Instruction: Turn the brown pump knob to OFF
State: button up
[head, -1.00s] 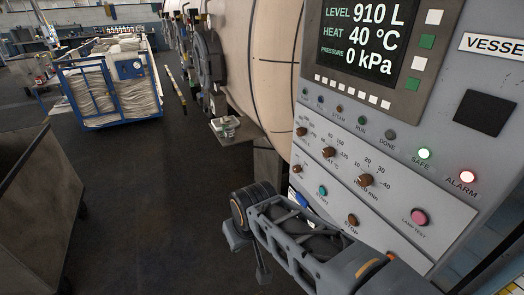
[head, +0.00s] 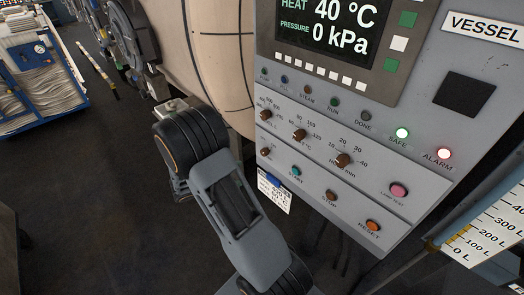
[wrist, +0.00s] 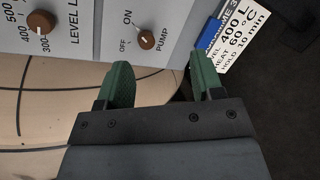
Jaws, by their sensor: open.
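The brown pump knob (wrist: 146,40) is at the edge of the grey control panel in the wrist view, with ON above and OFF to its lower left. Its pointer is too small to read surely. The same knob (head: 265,152) sits at the lower left of the panel in the head view. My gripper (wrist: 160,78) is open and empty, its green fingers apart on either side of the knob in the picture, short of it and not touching. In the head view my arm hides the fingers.
The brown level knob (wrist: 41,22) is beside the pump knob. A start button (head: 296,171), stop button (head: 331,196) and reset button (head: 373,225) line the panel's lower edge. A recipe card (head: 273,192) hangs below the panel's left edge. The large vessel (head: 215,65) stands behind.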

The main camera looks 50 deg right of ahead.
aim_at(262, 153)
jog(key=d+f+n+t+h+p, duration=0.1)
jog(key=d, duration=0.4)
jog(key=w+d+f+n+t+h+p, duration=0.1)
jog(key=d+p, duration=0.1)
jog(key=d, duration=0.3)
jog(key=w+d+f+h+p, duration=0.1)
jog(key=d, duration=0.4)
jog(key=shift+w+d+f+n+t, duration=0.2)
jog(key=shift+w+d+n+t, duration=0.1)
jog(key=shift+n+t, duration=0.1)
jog(key=c, duration=0.9)
